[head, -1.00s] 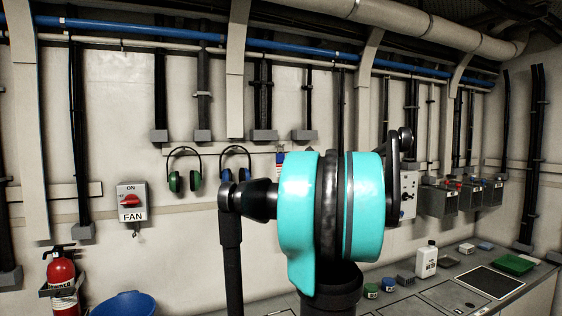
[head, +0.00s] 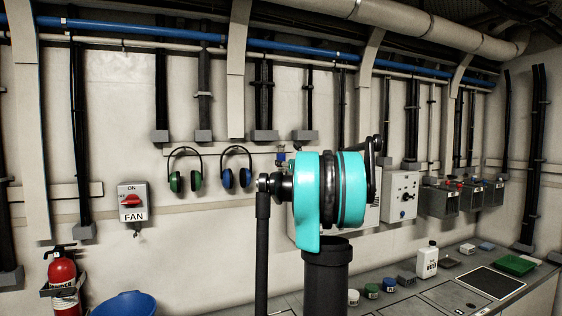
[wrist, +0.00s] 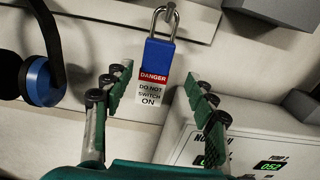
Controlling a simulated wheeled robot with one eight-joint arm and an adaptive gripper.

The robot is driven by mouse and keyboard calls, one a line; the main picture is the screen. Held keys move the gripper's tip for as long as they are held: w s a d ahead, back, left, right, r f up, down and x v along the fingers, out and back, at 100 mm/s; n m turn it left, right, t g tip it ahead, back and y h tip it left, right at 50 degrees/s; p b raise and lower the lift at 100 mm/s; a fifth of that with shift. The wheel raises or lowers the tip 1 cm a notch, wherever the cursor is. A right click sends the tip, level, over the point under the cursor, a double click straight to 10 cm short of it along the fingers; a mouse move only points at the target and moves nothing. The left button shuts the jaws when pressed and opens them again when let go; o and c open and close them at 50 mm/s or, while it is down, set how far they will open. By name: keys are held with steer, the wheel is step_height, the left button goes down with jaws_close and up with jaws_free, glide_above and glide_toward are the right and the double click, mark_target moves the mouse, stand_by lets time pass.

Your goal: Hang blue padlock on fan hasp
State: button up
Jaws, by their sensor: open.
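The blue padlock (wrist: 158,62) hangs by its steel shackle on the wall rail in the wrist view, with a red and white "DANGER DO NOT SWITCH ON" tag on its lower part. In the head view the padlock (head: 281,157) shows small, just above my arm. My gripper (wrist: 160,92) is open, one finger on each side of the padlock's tagged lower part, apart from it. In the head view my arm hides the gripper. The fan switch box (head: 132,202) is on the wall at left, with a red handle and a small hasp (head: 138,231) below it.
Green earmuffs (head: 186,172) and blue earmuffs (head: 236,170) hang left of the padlock; the blue cup (wrist: 41,82) is near my left finger. A panel with displays (wrist: 250,145) lies at lower right. A fire extinguisher (head: 63,275) and a blue bucket (head: 125,305) are below the fan switch.

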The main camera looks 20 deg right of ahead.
steer(key=w, duration=0.5)
steer(key=shift+a+r, duration=0.1)
steer(key=shift+a, duration=0.3)
steer(key=shift+c, duration=0.5)
jaws_close()
